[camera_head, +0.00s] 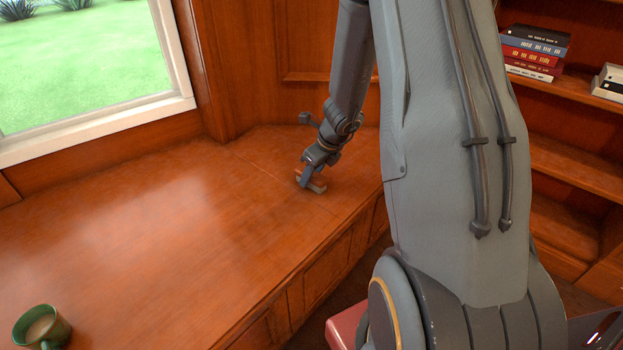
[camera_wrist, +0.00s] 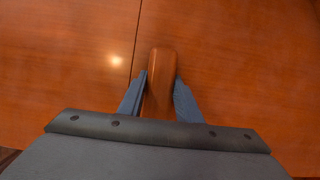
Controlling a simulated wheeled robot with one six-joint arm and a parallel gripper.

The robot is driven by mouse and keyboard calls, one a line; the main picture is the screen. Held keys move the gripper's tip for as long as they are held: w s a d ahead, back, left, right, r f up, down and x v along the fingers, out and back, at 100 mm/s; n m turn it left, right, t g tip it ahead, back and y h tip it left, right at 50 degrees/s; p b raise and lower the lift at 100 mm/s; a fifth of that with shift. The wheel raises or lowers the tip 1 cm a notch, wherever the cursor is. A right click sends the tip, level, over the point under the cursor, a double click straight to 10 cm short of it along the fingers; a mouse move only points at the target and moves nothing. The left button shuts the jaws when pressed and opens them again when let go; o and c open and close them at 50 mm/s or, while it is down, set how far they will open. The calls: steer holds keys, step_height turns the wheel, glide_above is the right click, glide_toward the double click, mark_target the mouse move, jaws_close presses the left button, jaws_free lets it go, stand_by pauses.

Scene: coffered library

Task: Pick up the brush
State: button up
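The brush (camera_wrist: 162,62) shows in the wrist view as a rounded, orange-brown, elongated body over the wooden top, its far end just past my fingertips. My gripper (camera_wrist: 161,82) has one blue-grey finger on each side of it, and both fingertips appear to touch its sides. The near part of the brush is hidden by my gripper's body. In the head view my gripper (camera_head: 311,181) is low at the wooden bench top (camera_head: 190,230), near its far right end; the brush is small and mostly covered there. I cannot tell whether it is lifted.
A green mug (camera_head: 40,328) with a light brown drink stands at the bench's near left. The bench between is bare. A window (camera_head: 85,70) is at the back left. Shelves with stacked books (camera_head: 533,53) are at the right. A red seat-like surface (camera_head: 345,325) is below the bench edge.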

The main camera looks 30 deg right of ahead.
steer(key=c, duration=0.3)
steer(key=shift+c, duration=0.2)
step_height(320, 180, up, 11)
steer(key=p, duration=0.5)
steer(key=shift+f, duration=0.2)
steer(key=o, duration=0.5)
steer(key=shift+c, duration=0.2)
steer(key=c, duration=0.3)
